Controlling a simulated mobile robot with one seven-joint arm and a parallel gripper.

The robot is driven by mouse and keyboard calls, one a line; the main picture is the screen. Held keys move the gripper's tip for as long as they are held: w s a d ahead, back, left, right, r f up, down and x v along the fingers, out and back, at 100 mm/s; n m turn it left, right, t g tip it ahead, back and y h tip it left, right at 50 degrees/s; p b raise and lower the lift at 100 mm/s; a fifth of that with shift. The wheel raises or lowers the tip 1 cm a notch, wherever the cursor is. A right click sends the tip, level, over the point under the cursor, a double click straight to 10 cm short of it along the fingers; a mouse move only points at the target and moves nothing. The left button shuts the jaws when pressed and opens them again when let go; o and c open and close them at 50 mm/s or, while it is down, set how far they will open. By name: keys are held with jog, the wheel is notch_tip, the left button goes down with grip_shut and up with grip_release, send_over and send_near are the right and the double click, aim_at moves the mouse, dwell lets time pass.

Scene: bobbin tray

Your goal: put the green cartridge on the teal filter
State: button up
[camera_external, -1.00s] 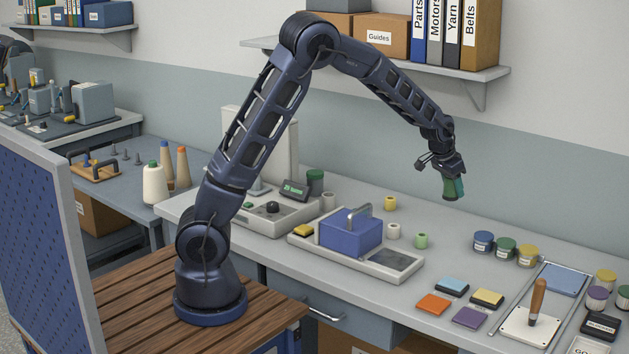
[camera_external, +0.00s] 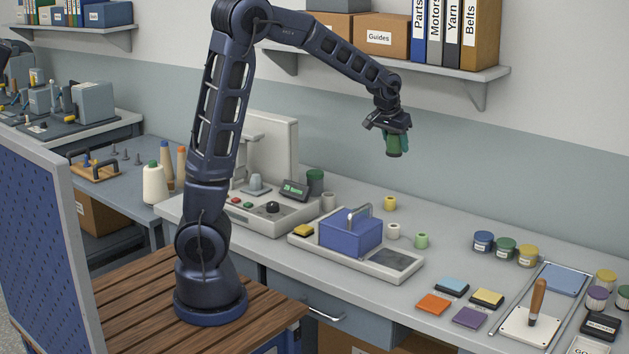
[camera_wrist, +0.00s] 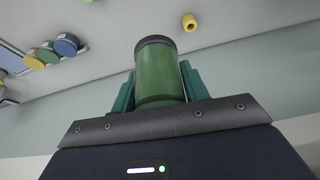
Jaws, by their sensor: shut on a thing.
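The green cartridge (camera_external: 393,152), a cylinder with a dark end cap, is held in my gripper (camera_external: 396,138), high above the back of the bench. In the wrist view the cartridge (camera_wrist: 160,82) sits between the two teal fingers of my gripper (camera_wrist: 160,90), which are shut on its sides. Its dark capped end points away from the gripper. No thing is plainly the teal filter.
A blue handled block (camera_external: 350,234) sits in a grey tray (camera_external: 366,268) below my gripper. A dark green jar (camera_external: 315,182) stands beside the machine (camera_external: 276,222). Small yellow (camera_external: 390,203) and green (camera_external: 421,241) spools stand nearby. A shelf (camera_external: 440,74) is behind the arm.

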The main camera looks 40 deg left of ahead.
jog(key=s+a+n, duration=0.2)
jog(key=s+a, duration=0.2)
jog(key=a, duration=0.5)
jog(key=shift+y, duration=0.3)
jog(key=f, duration=1.9)
jog(key=shift+s+d+f, duration=0.1)
jog(key=shift+s+f, duration=0.1)
jog(key=shift+f, duration=0.15)
jog(key=o, duration=1.1)
